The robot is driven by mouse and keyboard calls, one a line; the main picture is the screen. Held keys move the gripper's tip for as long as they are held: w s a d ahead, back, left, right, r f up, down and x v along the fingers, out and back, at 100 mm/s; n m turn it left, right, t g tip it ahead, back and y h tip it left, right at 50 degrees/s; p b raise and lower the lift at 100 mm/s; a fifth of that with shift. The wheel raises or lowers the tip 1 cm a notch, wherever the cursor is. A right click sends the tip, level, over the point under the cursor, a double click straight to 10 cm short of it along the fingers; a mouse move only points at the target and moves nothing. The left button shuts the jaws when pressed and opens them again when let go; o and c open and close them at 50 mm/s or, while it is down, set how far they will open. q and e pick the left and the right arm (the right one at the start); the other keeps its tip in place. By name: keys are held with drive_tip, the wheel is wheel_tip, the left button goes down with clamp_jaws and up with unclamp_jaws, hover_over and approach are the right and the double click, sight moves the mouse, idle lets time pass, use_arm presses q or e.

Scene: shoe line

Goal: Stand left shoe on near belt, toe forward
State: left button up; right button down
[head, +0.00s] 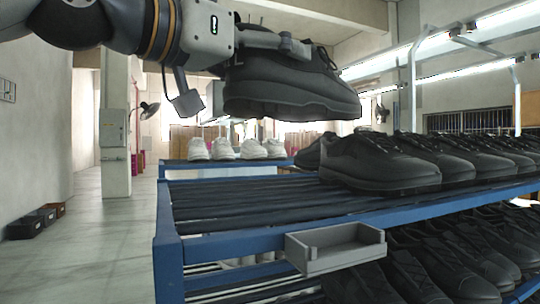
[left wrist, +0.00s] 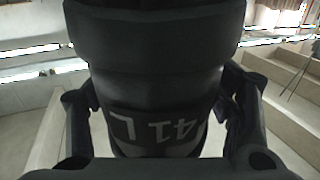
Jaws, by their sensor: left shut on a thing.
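My left gripper (head: 288,42) comes in from the upper left and is shut on a black shoe (head: 290,85). The shoe hangs in the air, above and apart from the near belt, sole down and roughly level, toe to the right. In the left wrist view the shoe (left wrist: 155,70) fills the middle between the two fingers, and white "41 L" marking shows upside down on it. The near belt (head: 240,205) has dark rollers in a blue frame; its left part is empty. Several black shoes (head: 380,165) stand on its right part. My right gripper is not in view.
White shoes (head: 225,149) stand on a farther belt behind. A small grey tray (head: 337,250) is fixed to the front blue rail (head: 250,240). More black shoes (head: 440,260) fill the level below. A white post (head: 412,90) rises behind the near row.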

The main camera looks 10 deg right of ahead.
use_arm(q)
drive_tip(key=shift+w+a+f+b, duration=0.2)
drive_tip(key=shift+w+a+f, duration=1.2)
drive_tip(key=shift+f, duration=0.6)
drive_tip(key=shift+w+a+f+b, duration=0.15)
drive_tip(key=shift+w+a+f, duration=1.25)
drive_tip(key=shift+f, duration=0.6)
drive_tip(key=shift+w+a+f+b, duration=0.2)
drive_tip(key=shift+w+a+f, duration=1.15)
drive_tip(key=shift+f, duration=0.65)
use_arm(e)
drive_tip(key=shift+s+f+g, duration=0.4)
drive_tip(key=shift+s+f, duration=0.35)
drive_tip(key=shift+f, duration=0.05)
use_arm(q)
drive_tip(key=o, duration=2)
drive_tip(key=shift+f, duration=0.2)
drive_tip(key=shift+r, duration=0.1)
